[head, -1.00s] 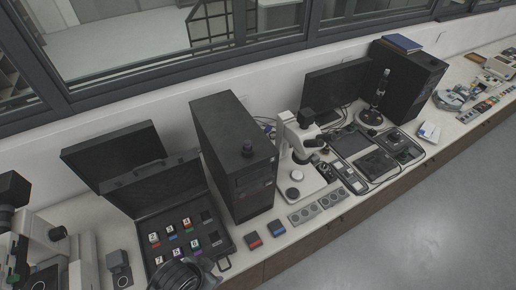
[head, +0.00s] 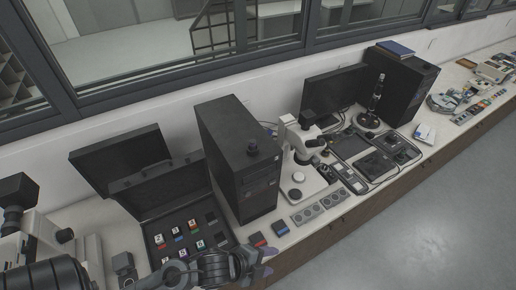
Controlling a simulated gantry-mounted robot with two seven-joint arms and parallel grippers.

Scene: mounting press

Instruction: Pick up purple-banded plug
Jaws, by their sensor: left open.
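The open black case (head: 228,236) lies on the bench at the lower left, with several small numbered plugs with coloured bands in it. My left gripper (head: 269,261) is open and empty, to the right of the case near the bench's front edge, apart from the plug. My left arm covers the case's front part. My right gripper is not in view.
A microscope (head: 302,140) and grey socket strips (head: 307,215) are further right.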

